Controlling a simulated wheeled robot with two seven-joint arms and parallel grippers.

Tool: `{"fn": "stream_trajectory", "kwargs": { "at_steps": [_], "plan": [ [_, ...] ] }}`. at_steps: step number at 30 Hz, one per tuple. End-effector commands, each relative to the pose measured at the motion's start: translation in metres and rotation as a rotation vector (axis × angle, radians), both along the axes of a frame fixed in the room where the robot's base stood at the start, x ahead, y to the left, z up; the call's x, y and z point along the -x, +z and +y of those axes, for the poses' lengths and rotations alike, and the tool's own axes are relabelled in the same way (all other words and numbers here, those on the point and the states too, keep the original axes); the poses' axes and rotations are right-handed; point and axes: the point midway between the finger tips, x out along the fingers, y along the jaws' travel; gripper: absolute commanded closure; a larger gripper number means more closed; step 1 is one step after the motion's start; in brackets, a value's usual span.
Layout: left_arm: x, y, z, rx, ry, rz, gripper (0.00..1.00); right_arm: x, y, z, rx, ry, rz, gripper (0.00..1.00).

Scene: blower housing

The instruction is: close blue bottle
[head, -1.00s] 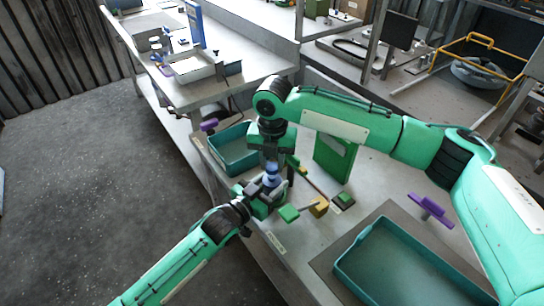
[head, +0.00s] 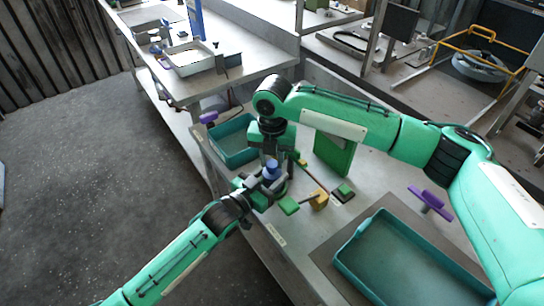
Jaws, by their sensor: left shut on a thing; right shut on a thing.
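The blue bottle (head: 271,171) stands about upright between my two grippers, above the near left part of the metal table. Only its blue upper part shows clearly; the rest is hidden by the grippers. My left gripper (head: 270,186) comes from the lower left and is shut around the bottle's lower part. My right gripper (head: 272,158) points down from above and is shut on the top of the bottle. I cannot tell from this view how the cap sits on the neck.
A teal tray (head: 349,242) lies at the table's right front, and a teal bin (head: 226,162) stands behind the grippers. A green block (head: 334,154), a yellow-brown block (head: 319,199) and a purple-handled thing (head: 430,202) are on the table. Bare tabletop (head: 300,240) lies between.

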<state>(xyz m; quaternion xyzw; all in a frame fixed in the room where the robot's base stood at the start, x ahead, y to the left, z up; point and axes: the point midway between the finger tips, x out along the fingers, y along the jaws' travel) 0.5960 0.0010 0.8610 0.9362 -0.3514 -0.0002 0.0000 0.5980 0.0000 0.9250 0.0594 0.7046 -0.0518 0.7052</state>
Motion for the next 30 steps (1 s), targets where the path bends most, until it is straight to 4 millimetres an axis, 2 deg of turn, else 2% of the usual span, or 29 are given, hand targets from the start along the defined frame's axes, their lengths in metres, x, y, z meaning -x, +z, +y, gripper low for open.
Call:
{"fn": "stream_trajectory", "kwargs": {
  "at_steps": [27,28,30],
  "plan": [
    [0.000,0.000,0.000,0.000,0.000,0.000,0.93,0.000,-0.012,0.000,-0.001,0.000,0.000,0.92],
    [0.000,0.000,0.000,0.000,0.000,0.000,1.00,0.000,-0.011,0.000,-0.001,-0.001,-0.001,0.92],
    [0.000,0.000,0.000,0.000,0.000,0.000,1.00,0.000,-0.011,0.000,-0.001,-0.014,0.000,0.92]
  ]
}}
